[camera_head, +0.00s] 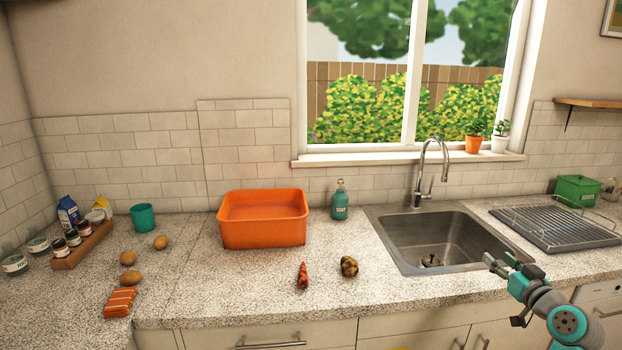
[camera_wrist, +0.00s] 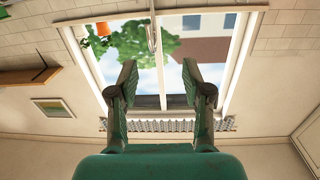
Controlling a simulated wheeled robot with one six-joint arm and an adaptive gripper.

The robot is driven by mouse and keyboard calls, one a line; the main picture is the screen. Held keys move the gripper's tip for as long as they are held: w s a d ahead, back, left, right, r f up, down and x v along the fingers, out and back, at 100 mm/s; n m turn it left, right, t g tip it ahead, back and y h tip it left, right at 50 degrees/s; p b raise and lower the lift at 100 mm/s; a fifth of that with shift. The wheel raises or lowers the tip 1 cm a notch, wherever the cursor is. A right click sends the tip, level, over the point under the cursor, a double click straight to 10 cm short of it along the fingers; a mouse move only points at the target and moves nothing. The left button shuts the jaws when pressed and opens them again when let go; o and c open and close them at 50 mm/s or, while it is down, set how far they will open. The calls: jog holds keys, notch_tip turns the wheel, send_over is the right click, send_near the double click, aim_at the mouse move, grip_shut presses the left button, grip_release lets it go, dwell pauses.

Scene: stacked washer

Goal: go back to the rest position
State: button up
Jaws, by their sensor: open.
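My gripper (camera_head: 499,262) is at the lower right of the head view, in front of and above the front right edge of the sink. In the wrist view its two green fingers (camera_wrist: 157,82) are spread apart with nothing between them. The wrist view looks toward the window and wall, and the picture is upside down. The gripper touches nothing that I can see.
The steel sink (camera_head: 385,230) has a small dark item in it. A drying rack (camera_head: 560,228) stands to its right. An orange tub (camera_head: 263,232), soap bottle (camera_head: 340,205), carrot (camera_head: 302,276) and brown lump (camera_head: 349,266) are on the counter. The counter's front centre is mostly clear.

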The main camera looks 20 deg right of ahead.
jog(key=s+a+f+m+g, duration=0.1)
jog(key=s+a+f, duration=0.2)
jog(key=a+f, duration=1.35)
jog(key=s+a+f+g, duration=0.1)
jog(key=s+a+f, duration=0.3)
jog(key=a, duration=0.3)
jog(key=s+a+f, duration=0.4)
jog(key=a, duration=0.2)
jog(key=s+a+n+y, duration=0.1)
jog(key=s+a, duration=0.7)
jog(key=s, duration=0.3)
jog(key=s+a+n+y, duration=0.1)
jog(key=s+a+y, duration=0.1)
jog(key=s+a, duration=0.75)
jog(key=s+a+r+n+y, duration=0.1)
jog(key=s+r+n+y, duration=0.1)
jog(key=s+r, duration=0.4)
jog(key=s, duration=0.4)
jog(key=shift+s+a+r+n, duration=0.3)
jog(key=shift+s+n, duration=0.1)
jog(key=shift+d, duration=0.1)
